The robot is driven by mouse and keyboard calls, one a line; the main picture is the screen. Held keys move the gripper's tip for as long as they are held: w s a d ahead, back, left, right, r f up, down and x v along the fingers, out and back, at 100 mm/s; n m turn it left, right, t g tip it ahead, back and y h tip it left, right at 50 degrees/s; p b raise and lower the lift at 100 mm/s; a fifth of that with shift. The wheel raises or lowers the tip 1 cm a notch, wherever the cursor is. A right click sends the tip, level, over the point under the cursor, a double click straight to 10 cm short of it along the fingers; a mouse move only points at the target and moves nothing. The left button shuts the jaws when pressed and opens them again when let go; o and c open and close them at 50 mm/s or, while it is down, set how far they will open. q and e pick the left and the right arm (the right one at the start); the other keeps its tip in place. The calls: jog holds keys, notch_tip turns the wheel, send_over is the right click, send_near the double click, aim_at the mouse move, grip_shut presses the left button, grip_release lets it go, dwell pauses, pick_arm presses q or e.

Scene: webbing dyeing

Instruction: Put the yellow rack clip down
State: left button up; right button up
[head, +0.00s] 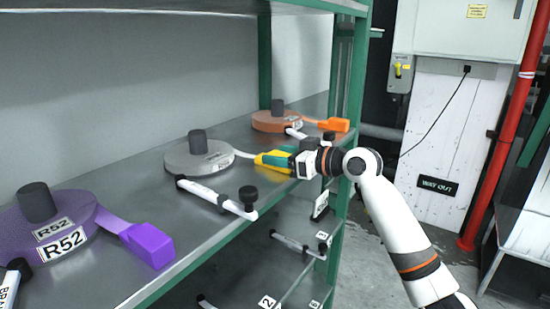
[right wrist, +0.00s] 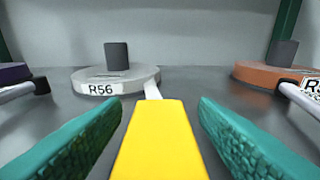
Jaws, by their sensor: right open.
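The yellow rack clip (head: 272,161) lies on the shelf beside the grey reel, at the end of its pale webbing strip. In the right wrist view the yellow clip (right wrist: 160,140) is between my right gripper's teal fingers (right wrist: 160,103), with a gap visible on each side. My right gripper (head: 276,158) is open around the clip, and its fingers partly hide the clip in the head view. The grey reel (head: 184,160) has a dark knob, and its label reads R56 in the right wrist view (right wrist: 100,90). My left gripper is not in view.
A purple reel R52 (head: 20,228) with a purple clip (head: 150,246) is at the near left. An orange reel (head: 270,121) with an orange clip (head: 333,125) is farther back. A green post (head: 338,190) borders the shelf.

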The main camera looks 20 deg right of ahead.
jog(key=b+v, duration=0.3)
jog(key=v, duration=0.7)
jog(key=shift+s, duration=0.15)
